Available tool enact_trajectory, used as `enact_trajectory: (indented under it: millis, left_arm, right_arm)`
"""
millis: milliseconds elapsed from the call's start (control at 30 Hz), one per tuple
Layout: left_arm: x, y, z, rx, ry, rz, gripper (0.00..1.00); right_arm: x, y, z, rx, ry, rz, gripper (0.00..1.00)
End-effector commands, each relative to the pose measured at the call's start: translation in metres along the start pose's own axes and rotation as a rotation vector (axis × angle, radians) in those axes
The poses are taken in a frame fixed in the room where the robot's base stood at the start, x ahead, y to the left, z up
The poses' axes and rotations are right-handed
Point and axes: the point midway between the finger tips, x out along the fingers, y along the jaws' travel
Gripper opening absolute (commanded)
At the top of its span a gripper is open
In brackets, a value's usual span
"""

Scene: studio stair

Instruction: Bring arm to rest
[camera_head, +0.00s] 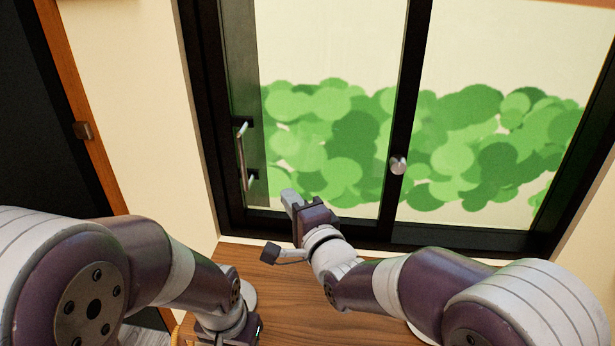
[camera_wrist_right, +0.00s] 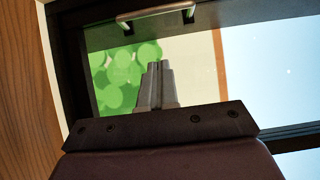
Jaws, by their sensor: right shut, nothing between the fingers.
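My right gripper (camera_head: 290,197) is out in front of the window, above the far edge of the wooden surface. In the right wrist view its two fingers (camera_wrist_right: 157,68) are together with nothing between them. The window's metal bar handle (camera_head: 241,156) is to the left of the gripper, and the two are apart; the handle also shows at the top of the right wrist view (camera_wrist_right: 155,13). My left arm comes in from the left and bends down, but its gripper fingers cannot be made out at the bottom edge.
A dark-framed window (camera_head: 408,120) with a round knob (camera_head: 398,165) stands ahead, green foliage shapes behind its glass. A wooden surface (camera_head: 285,300) lies below my arms. A dark door with an orange-brown frame (camera_head: 75,105) is at the left.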

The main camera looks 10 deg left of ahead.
Motion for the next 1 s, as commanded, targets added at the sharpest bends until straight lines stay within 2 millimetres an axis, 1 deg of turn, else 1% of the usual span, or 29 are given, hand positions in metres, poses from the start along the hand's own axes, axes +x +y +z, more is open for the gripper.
enact_trajectory:
  millis: [67,133,167,200,233,267,300,367,400,467,500,567,600,633,667,700,767,833,1000]
  left_arm:
    - [0.000,0.000,0.000,0.000,0.000,0.000,0.43]
    - [0.000,0.000,0.000,0.000,0.000,0.000,0.43]
    - [0.000,0.000,0.000,0.000,0.000,0.000,0.43]
    - [0.000,0.000,0.000,0.000,0.000,0.000,0.43]
    - [0.000,0.000,0.000,0.000,0.000,0.000,0.43]
    - [0.000,0.000,0.000,0.000,0.000,0.000,0.43]
    - [0.000,0.000,0.000,0.000,0.000,0.000,0.43]
    - [0.000,0.000,0.000,0.000,0.000,0.000,0.43]
    - [0.000,0.000,0.000,0.000,0.000,0.000,0.43]
    - [0.000,0.000,0.000,0.000,0.000,0.000,0.43]
    - [0.000,0.000,0.000,0.000,0.000,0.000,0.43]
    - [0.000,0.000,0.000,0.000,0.000,0.000,0.43]
    - [0.000,0.000,0.000,0.000,0.000,0.000,0.43]
    - [0.000,0.000,0.000,0.000,0.000,0.000,0.43]
    - [0.000,0.000,0.000,0.000,0.000,0.000,0.43]
    - [0.000,0.000,0.000,0.000,0.000,0.000,0.43]
    - [0.000,0.000,0.000,0.000,0.000,0.000,0.43]
    - [0.000,0.000,0.000,0.000,0.000,0.000,0.43]
    - [0.000,0.000,0.000,0.000,0.000,0.000,0.43]
  right_arm:
    - [-0.001,0.000,0.000,-0.022,0.000,0.002,0.00]
    - [-0.001,0.010,0.000,-0.125,-0.003,0.048,0.00]
    - [-0.003,0.023,0.000,-0.205,-0.011,0.105,0.00]
    - [-0.012,0.051,0.000,-0.340,-0.038,0.223,0.00]
    - [-0.025,0.074,0.000,-0.461,-0.078,0.333,0.00]
    - [-0.042,0.096,-0.004,-0.589,-0.129,0.450,0.00]
    - [-0.071,0.122,-0.019,-0.742,-0.206,0.610,0.00]
    - [-0.121,0.151,-0.043,-0.912,-0.345,0.826,0.00]
    - [-0.157,0.164,-0.059,-0.983,-0.445,0.948,0.00]
    - [-0.210,0.176,-0.076,-1.035,-0.593,1.096,0.00]
    - [-0.244,0.181,-0.084,-1.039,-0.682,1.175,0.00]
    - [-0.287,0.183,-0.093,-1.007,-0.778,1.264,0.00]
    - [-0.311,0.182,-0.099,-0.964,-0.805,1.309,0.00]
    - [-0.326,0.180,-0.104,-0.923,-0.795,1.338,0.00]
    - [-0.335,0.179,-0.110,-0.887,-0.764,1.356,0.00]
    - [-0.340,0.176,-0.118,-0.862,-0.723,1.365,0.00]
    - [-0.340,0.173,-0.128,-0.844,-0.683,1.371,0.00]
    - [-0.343,0.174,-0.131,-0.829,-0.671,1.378,0.00]
    - [-0.342,0.174,-0.131,-0.830,-0.670,1.377,0.00]
